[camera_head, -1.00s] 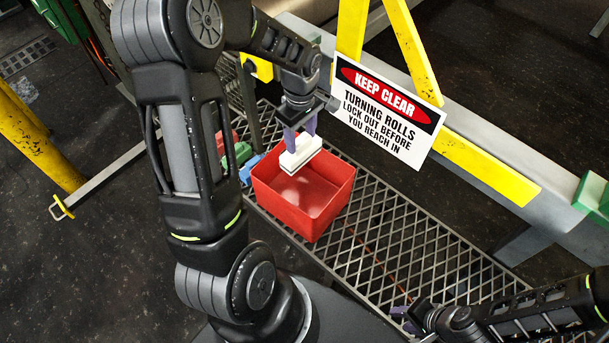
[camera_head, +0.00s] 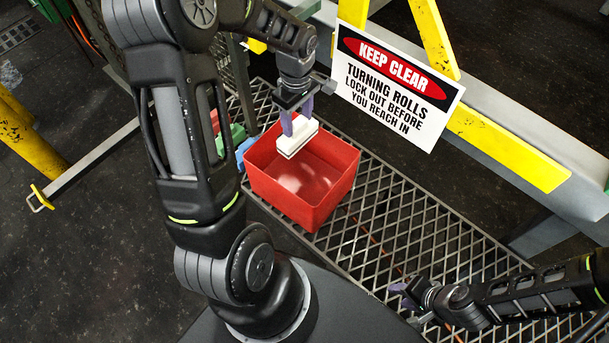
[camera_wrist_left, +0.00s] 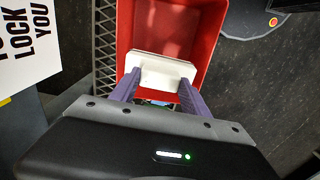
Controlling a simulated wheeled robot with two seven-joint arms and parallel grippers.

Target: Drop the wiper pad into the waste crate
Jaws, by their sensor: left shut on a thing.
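The white wiper pad (camera_head: 298,138) is held by my left gripper (camera_head: 297,122) over the back part of the red waste crate (camera_head: 322,209). In the left wrist view the pad (camera_wrist_left: 160,72) sits between the two purple fingers of the left gripper (camera_wrist_left: 158,90), with the red crate (camera_wrist_left: 208,50) beyond it. The crate's visible floor looks empty. My right gripper (camera_head: 405,296) is low at the right, above or beside the grating; its fingers are too small to tell whether they are open or shut.
The crate stands on a metal grating (camera_head: 400,225). Green (camera_head: 235,137) and blue (camera_head: 243,150) objects lie left of it. A "Keep clear" sign (camera_head: 395,85) hangs close to the right of my left gripper, on yellow and grey framing.

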